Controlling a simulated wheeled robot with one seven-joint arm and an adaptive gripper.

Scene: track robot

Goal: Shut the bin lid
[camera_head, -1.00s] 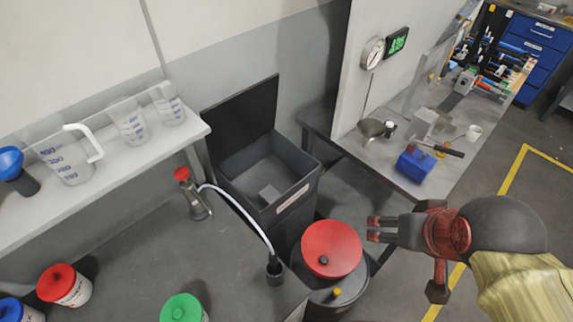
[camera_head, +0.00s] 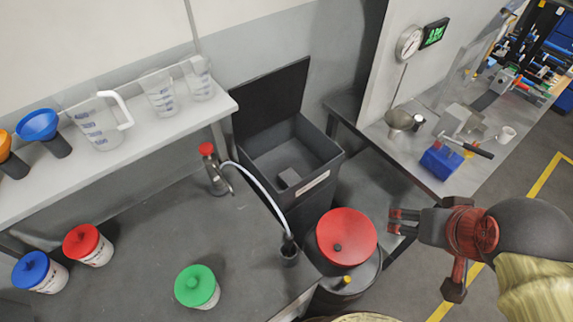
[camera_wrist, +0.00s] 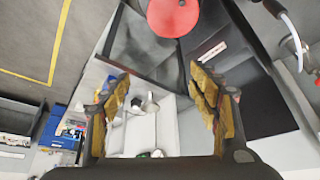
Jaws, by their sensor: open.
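The dark grey bin (camera_head: 318,187) stands against the wall in the head view, with a white label on its front. Its black lid (camera_head: 270,97) is raised, leaning back towards the wall, so the bin is open. A small grey block (camera_head: 290,177) shows inside. My gripper (camera_head: 397,222) is right of and in front of the bin, apart from the lid, beside the red-topped drum. In the wrist view my gripper's (camera_wrist: 160,95) two yellow-padded fingers are wide apart with nothing held. The dark lid (camera_wrist: 268,105) shows there behind the right finger, partly hidden.
The red-topped drum (camera_head: 347,237) stands in front of the bin, close to my gripper. A pump with a hose (camera_head: 262,190) is left of it. A shelf with jugs (camera_head: 150,132) is at left, a bench (camera_head: 445,180) at right. Several lidded tubs stand lower left.

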